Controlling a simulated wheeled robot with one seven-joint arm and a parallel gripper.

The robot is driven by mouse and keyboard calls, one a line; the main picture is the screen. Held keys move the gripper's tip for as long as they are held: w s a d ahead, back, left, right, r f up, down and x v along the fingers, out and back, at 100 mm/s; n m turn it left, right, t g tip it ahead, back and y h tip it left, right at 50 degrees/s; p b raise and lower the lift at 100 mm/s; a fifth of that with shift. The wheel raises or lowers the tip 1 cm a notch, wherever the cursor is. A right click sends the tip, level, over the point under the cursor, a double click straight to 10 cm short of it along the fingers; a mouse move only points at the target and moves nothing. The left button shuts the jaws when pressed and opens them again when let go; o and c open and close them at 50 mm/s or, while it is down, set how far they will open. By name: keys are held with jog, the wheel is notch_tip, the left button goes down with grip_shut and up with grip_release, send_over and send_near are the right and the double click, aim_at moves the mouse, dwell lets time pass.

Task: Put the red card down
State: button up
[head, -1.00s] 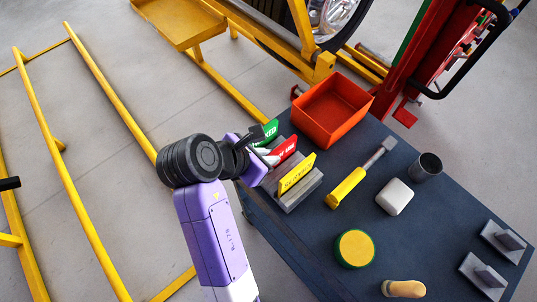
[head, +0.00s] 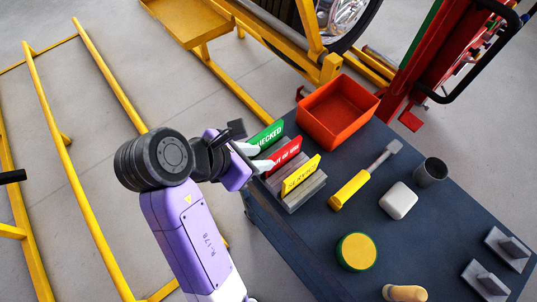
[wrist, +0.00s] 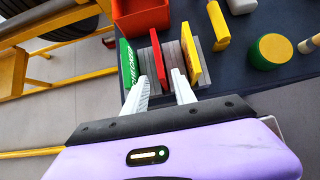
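The red card (head: 285,153) stands upright in the grey slotted block (head: 309,190), between the green card (head: 266,137) and the yellow card (head: 301,175). My gripper (head: 257,157) is open at the left edge of the block. In the wrist view, the fingers of my gripper (wrist: 160,75) are spread, one on each side of the near end of the red card (wrist: 160,56), with gaps showing. The green card (wrist: 127,63) is left of it and the yellow card (wrist: 190,45) right. The slot under the red card is partly hidden.
On the dark table (head: 290,240) are an orange-red bin (head: 338,112), a yellow-handled tool (head: 350,190), a white block (head: 398,201), a dark cup (head: 430,171) and a yellow-green round tin (head: 357,251). Yellow rails (head: 110,75) stand on the floor at left.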

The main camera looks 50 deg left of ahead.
jog(key=p+v, duration=0.1)
jog(key=v, duration=0.4)
jog(key=shift+r, duration=0.1)
dwell(0.5)
